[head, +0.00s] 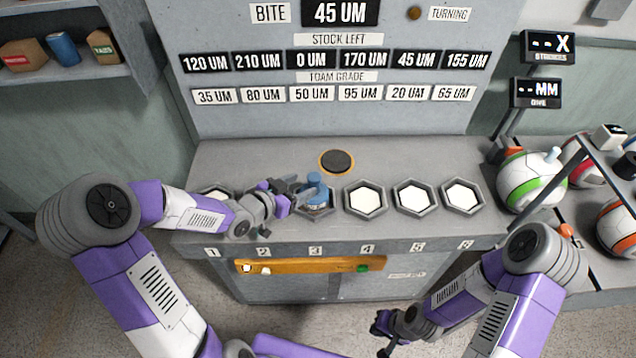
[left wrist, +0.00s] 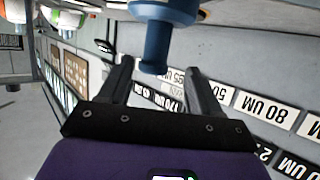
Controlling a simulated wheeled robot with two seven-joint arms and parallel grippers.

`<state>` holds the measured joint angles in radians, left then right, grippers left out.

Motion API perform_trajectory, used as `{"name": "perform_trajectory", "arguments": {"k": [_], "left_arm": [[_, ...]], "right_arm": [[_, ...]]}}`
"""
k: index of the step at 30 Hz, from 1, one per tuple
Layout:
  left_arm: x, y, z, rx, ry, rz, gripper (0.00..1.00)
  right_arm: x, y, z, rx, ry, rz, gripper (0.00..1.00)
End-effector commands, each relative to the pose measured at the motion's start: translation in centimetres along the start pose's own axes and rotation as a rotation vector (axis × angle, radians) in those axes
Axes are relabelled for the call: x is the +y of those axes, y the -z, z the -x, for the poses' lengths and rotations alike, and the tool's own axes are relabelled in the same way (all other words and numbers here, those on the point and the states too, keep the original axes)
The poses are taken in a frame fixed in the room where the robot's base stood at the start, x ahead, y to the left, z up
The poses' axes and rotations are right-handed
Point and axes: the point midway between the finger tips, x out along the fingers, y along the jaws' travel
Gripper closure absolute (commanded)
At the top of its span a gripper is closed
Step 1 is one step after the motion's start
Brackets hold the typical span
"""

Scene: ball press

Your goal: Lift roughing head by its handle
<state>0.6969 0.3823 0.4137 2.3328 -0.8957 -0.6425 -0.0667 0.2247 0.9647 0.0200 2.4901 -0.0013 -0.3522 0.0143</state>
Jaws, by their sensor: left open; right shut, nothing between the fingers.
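The blue roughing head (head: 317,193) sits at the hexagonal holder numbered 3 on the grey bench, its handle uppermost. My left gripper (head: 292,190) comes in from the left, close beside the handle. In the left wrist view the blue handle (left wrist: 155,45) reaches between the two dark fingertips (left wrist: 158,68). The fingers are open, with a gap showing on each side of the handle. The lower part of the head and holder 3 are partly hidden by my gripper in the head view. My right gripper (head: 382,336) is shut and empty, low in front of the bench.
Holders with white pads, such as number 4 (head: 366,199), stand in a row to the right. A dark disc with an orange rim (head: 337,161) lies behind them. A label board (head: 330,110) rises at the back. Balls (head: 530,180) sit on a rack at right.

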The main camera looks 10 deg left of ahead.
Motion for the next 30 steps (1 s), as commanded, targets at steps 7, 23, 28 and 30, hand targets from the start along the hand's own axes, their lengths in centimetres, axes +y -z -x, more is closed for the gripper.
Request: {"name": "perform_trajectory", "arguments": {"k": [7,23,28,30], "left_arm": [[0.3,-0.6,-3.1,0.0,-0.004,0.003,0.36],[0.3,-0.7,-6.6,-0.001,0.0,0.001,0.36],[0.3,-0.7,-6.6,-0.001,0.0,0.002,0.62],[0.3,-0.7,-6.6,-0.001,0.0,0.002,0.73]], "right_arm": [[0.4,0.0,-1.0,-0.001,0.0,0.0,1.0],[0.6,0.1,-1.6,0.0,0.0,0.0,1.0],[0.6,0.1,-1.6,0.0,0.0,0.0,1.0],[0.6,0.1,-1.6,0.0,0.0,0.0,1.0]]}}
